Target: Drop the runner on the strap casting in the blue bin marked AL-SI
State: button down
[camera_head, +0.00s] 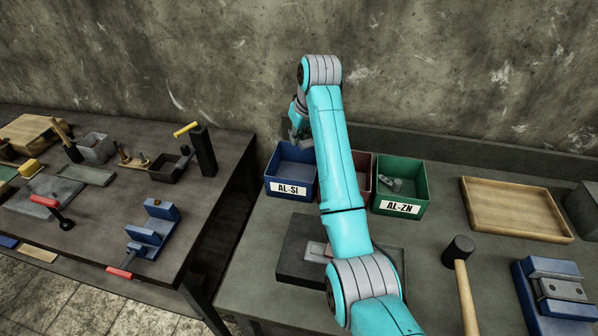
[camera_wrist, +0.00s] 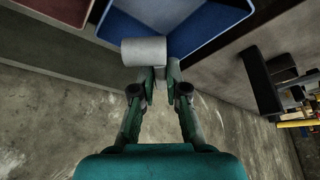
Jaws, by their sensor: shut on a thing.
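The blue bin marked AL-SI (camera_head: 291,189) stands at the left edge of the right table, and its inside looks empty in the part I can see. My gripper (camera_head: 300,133) is above the back right of this bin, partly hidden by my arm. In the wrist view my gripper (camera_wrist: 160,82) is shut on a grey, rounded metal piece, the runner (camera_wrist: 143,50). The runner is over or close to the blue bin (camera_wrist: 205,42), apart from its floor. A pale flat piece (camera_head: 317,250), perhaps the strap casting, lies on a dark block, partly hidden by my arm.
A red bin (camera_head: 361,164) is mostly behind my arm. The green AL-ZN bin (camera_head: 411,173) holds grey scrap. A wooden tray (camera_head: 514,207), a mallet (camera_head: 459,250) and a blue vise (camera_head: 545,290) are to the right. A wall rises close behind the bins.

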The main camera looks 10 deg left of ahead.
jog(key=shift+f, duration=2.75)
jog(key=c, duration=1.1)
grip_release()
jog(key=v, duration=1.2)
